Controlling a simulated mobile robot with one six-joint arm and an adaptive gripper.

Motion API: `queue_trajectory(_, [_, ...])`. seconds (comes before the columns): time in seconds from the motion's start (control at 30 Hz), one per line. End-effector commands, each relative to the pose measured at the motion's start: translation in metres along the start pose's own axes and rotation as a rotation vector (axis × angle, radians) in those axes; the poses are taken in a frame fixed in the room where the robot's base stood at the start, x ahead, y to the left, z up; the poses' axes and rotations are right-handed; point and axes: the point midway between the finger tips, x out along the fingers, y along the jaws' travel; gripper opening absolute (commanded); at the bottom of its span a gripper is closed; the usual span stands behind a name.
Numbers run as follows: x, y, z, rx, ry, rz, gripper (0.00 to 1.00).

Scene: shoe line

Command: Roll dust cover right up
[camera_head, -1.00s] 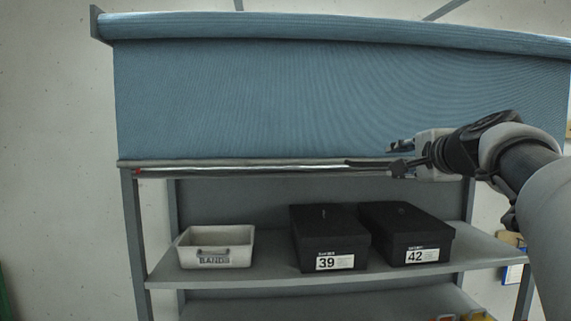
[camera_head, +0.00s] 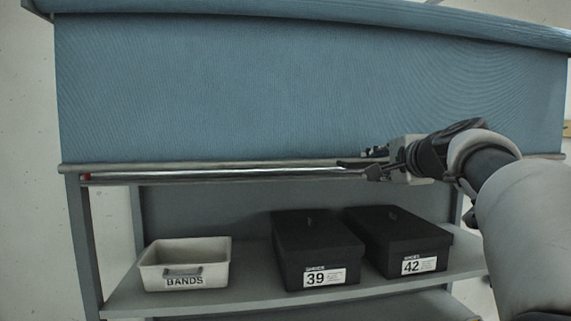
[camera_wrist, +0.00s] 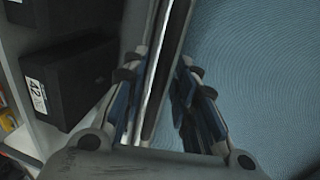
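The blue dust cover (camera_head: 300,90) hangs down over the upper part of the rack. A pale hem (camera_head: 200,165) runs along its bottom, with a shiny metal bar (camera_head: 220,175) just below, red at its left end. My gripper (camera_head: 374,163) is at the right part of this bar, with one finger above its line and one below. In the wrist view my gripper (camera_wrist: 160,85) has its fingers apart. The bar (camera_wrist: 169,60) runs between them, and a gap shows beside the right finger. Whether a finger touches the bar is unclear.
On the shelf (camera_head: 250,302) below stand a white bin (camera_head: 150,268) labelled BANDS and black boxes marked 39 (camera_head: 300,240) and 42 (camera_head: 385,230). The 42 box (camera_wrist: 70,80) is left of the fingers in the wrist view. The rack's left post (camera_head: 85,240) borders bare wall.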

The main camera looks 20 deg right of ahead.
Motion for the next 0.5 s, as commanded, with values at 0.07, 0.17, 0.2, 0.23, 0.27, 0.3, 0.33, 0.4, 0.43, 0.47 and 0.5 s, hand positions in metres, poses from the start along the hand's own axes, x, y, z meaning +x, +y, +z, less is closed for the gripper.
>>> queue_trajectory(0.07, [0.0003,0.0003,0.0001,0.000,0.000,0.001,0.19])
queue_trajectory(0.17, [0.0004,0.0004,0.0001,0.000,0.000,0.001,0.12])
queue_trajectory(0.2, [0.0004,0.0003,0.0001,0.000,0.000,0.001,0.09])
queue_trajectory(0.23, [0.0004,0.0003,0.0001,0.000,0.000,0.001,0.07])
queue_trajectory(0.27, [0.0003,0.0003,0.0001,0.000,0.000,0.000,0.05])
queue_trajectory(0.3, [0.0003,0.0003,0.0001,0.000,0.000,0.000,0.03])
queue_trajectory(0.33, [0.0003,0.0003,0.0002,0.000,0.000,0.000,0.01])
queue_trajectory(0.4, [0.0002,0.0002,0.0002,0.000,0.000,0.000,0.00])
queue_trajectory(0.43, [0.0002,0.0002,0.0002,0.000,0.000,0.000,0.00])
queue_trajectory(0.47, [0.0002,0.0002,0.0002,0.000,0.000,0.000,0.00])
queue_trajectory(0.5, [0.0002,0.0002,0.0002,0.000,0.000,0.000,0.00])
